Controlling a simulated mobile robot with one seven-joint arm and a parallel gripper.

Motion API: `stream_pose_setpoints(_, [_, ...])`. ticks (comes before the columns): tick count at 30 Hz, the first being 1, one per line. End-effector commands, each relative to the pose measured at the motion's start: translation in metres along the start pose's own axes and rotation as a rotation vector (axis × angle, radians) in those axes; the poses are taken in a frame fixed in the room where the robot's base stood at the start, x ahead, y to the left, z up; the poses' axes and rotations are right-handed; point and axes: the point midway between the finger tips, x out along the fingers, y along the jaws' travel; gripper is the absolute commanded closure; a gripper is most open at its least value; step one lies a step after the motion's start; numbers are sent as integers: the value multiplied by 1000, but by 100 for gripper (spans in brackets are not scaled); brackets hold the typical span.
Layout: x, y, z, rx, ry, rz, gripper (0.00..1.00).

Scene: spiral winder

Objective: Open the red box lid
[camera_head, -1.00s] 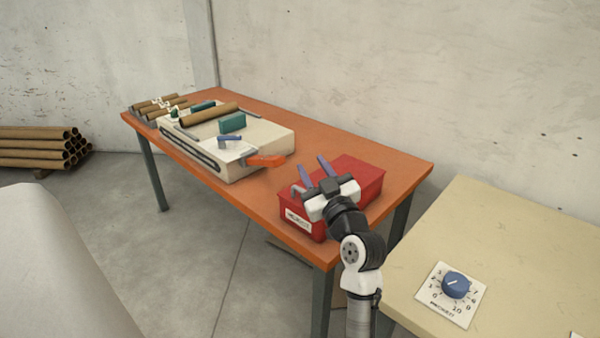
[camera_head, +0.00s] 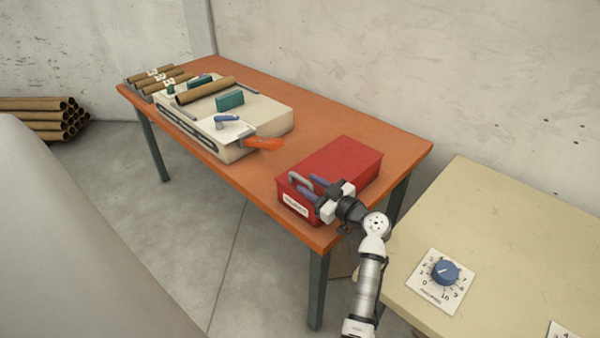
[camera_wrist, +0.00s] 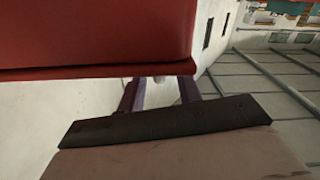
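The red box (camera_head: 338,160) stands on the orange table with its lid down. A grey loop handle (camera_head: 300,181) shows at its front left, above a white label (camera_head: 295,205). My gripper (camera_head: 308,185) is low at the front of the box, its bluish fingers pointing left toward the handle. The fingers look apart, with a gap between them. In the wrist view the red box (camera_wrist: 95,35) fills the upper left, and my gripper (camera_wrist: 160,86) has its fingertips partly hidden behind the red lower edge. I cannot tell whether the fingers touch the handle.
A cream winder (camera_head: 255,125) with an orange handle (camera_head: 263,144) stands left of the box on the orange table (camera_head: 390,150). A cream table (camera_head: 480,220) with a blue dial (camera_head: 445,271) is close on the right of my arm. Tabletop behind the box is clear.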

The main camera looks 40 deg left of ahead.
Motion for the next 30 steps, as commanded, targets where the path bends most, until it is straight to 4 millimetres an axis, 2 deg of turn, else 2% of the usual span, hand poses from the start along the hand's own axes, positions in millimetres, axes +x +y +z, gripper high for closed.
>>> stream_pose_setpoints(3, [22, 0, -3, 1, -1, -3, 66])
stream_pose_setpoints(7, [37, 0, -2, 1, 0, -2, 66])
stream_pose_setpoints(12, [45, 0, 0, 0, 0, 0, 66])
stream_pose_setpoints(19, [45, 0, 0, 0, 0, 1, 66])
stream_pose_setpoints(20, [45, 0, 0, 0, 0, 1, 67])
stream_pose_setpoints(27, [45, 0, 0, 0, 0, 1, 98])
stream_pose_setpoints(30, [45, 0, 0, 0, 0, 1, 100])
